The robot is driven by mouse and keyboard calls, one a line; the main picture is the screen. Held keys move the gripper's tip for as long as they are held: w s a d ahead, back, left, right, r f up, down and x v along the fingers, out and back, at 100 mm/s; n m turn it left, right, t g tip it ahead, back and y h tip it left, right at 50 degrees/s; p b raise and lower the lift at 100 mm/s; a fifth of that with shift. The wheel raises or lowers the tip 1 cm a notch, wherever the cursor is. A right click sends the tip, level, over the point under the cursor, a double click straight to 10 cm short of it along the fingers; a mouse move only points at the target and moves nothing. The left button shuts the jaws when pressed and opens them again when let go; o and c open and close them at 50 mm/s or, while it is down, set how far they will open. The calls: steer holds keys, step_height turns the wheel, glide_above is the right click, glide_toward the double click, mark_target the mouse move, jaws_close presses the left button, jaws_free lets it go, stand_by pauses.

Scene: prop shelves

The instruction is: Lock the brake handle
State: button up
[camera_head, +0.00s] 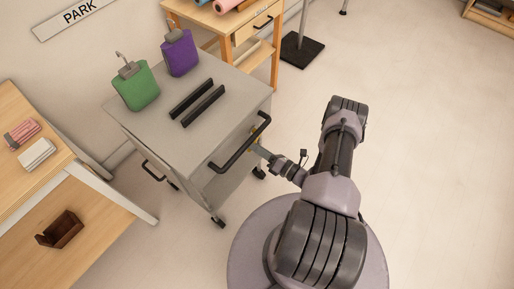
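A grey cart (158,118) on casters stands left of centre. A black bar handle (240,146) runs along its side facing me. A small yellowish part (256,134) shows by the right end of that bar; I cannot tell for sure whether it is the brake handle. My gripper (257,149) is at the cart's side, just below the right end of the bar. It is small and partly hidden, so I cannot tell whether its fingers are open or touch anything.
A green bottle (136,88), a purple bottle (180,54) and two black bars (203,106) are on the cart. A wooden shelf (100,208) stands left, a wooden table (226,20) behind. A PARK sign (78,14) is on the wall. The floor at right is clear.

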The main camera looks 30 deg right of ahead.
steer(key=shift+o, duration=0.6)
steer(key=p+v, duration=0.2)
steer(key=v, duration=1.5)
steer(key=shift+s+p, duration=0.2)
steer(key=shift+p, duration=0.2)
steer(key=shift+d, duration=0.1)
